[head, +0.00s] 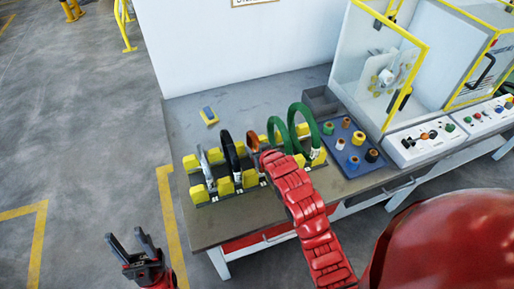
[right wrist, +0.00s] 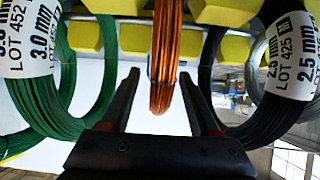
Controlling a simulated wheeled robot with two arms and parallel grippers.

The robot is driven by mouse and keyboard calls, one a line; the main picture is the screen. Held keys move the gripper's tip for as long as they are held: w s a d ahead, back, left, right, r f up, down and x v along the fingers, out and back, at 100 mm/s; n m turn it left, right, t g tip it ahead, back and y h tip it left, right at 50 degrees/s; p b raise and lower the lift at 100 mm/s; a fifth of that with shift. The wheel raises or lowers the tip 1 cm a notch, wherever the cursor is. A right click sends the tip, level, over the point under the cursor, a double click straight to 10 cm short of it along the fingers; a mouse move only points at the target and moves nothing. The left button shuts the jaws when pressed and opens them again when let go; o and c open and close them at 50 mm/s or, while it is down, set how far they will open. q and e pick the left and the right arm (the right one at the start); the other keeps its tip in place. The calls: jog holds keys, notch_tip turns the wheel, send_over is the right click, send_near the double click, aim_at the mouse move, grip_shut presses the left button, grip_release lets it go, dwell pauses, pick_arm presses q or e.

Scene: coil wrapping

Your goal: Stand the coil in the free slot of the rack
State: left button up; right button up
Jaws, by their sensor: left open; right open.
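The copper-orange coil (head: 253,142) stands in the rack (head: 222,187) between yellow blocks, with a black coil on its left and green coils on its right. In the right wrist view the copper coil (right wrist: 166,50) hangs between the two fingers of my right gripper (right wrist: 160,76). Those fingers are open, one on each side of it, with gaps visible. In the head view my right arm hides that gripper and part of the rack. My left gripper (head: 126,236) is open and empty over the floor, left of the table.
A grey coil (head: 205,168), the black coil (head: 230,155) and two green coils (head: 303,112) stand in the rack. A blue tray (head: 347,170) of small spools lies to the right, beside a grey bin (head: 320,101).

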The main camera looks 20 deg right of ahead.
jog(key=shift+s+r, duration=0.15)
jog(key=shift+s, duration=0.15)
jog(key=b+v, duration=0.1)
jog(key=v, duration=0.5)
jog(key=shift+w+r, duration=0.1)
jog(key=shift+w, duration=0.05)
jog(key=p+v, duration=1)
jog(key=p, duration=0.3)
jog(key=shift+s, duration=0.3)
jog(key=shift+r, duration=0.1)
